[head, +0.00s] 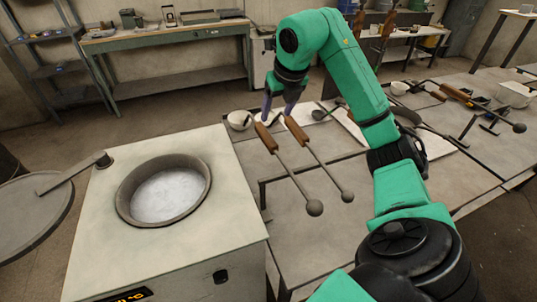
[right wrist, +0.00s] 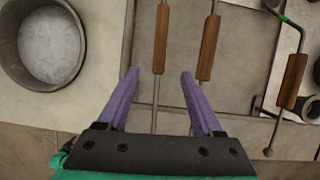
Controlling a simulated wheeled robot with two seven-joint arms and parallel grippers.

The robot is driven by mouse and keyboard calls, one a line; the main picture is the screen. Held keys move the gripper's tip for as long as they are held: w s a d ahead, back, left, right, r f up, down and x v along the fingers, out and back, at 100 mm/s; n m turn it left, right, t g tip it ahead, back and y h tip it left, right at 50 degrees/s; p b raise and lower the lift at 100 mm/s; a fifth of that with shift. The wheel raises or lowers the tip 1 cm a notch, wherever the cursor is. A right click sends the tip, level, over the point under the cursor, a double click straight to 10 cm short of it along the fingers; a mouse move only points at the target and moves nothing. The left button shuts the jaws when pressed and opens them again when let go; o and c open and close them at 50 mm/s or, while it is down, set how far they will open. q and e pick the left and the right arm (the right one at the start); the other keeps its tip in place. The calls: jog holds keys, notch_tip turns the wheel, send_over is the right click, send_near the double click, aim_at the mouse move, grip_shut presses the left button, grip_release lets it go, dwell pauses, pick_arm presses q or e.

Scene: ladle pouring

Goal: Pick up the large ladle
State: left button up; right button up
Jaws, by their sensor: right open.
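Two ladles with brown wooden handles and thin dark rods lie side by side beside the furnace. The left ladle (head: 266,138) has a round end that looks slightly larger than that of the right ladle (head: 297,131). My right gripper (head: 277,108) has purple fingers and is open and empty. In the right wrist view my right gripper (right wrist: 158,75) points down over the ladles, the left ladle's handle (right wrist: 160,40) lining up between the fingertips. The right ladle's handle (right wrist: 208,48) lies just right of them. The height gap is hard to judge. My left gripper is out of view.
A furnace with a round pot (head: 163,190) stands at the left. A white bowl (head: 239,120) sits behind the ladles. More wooden-handled tools (head: 452,91) lie on the table at the right. A workbench (head: 165,38) stands along the back wall.

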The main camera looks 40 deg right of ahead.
aim_at(269, 137)
jog(key=p+x, duration=0.3)
jog(key=x, duration=1.1)
grip_shut()
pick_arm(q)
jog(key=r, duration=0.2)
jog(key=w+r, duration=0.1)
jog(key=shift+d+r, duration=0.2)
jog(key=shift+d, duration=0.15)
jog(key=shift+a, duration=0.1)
pick_arm(e)
jog(key=shift+w+d+r, duration=0.1)
jog(key=shift+r, duration=0.05)
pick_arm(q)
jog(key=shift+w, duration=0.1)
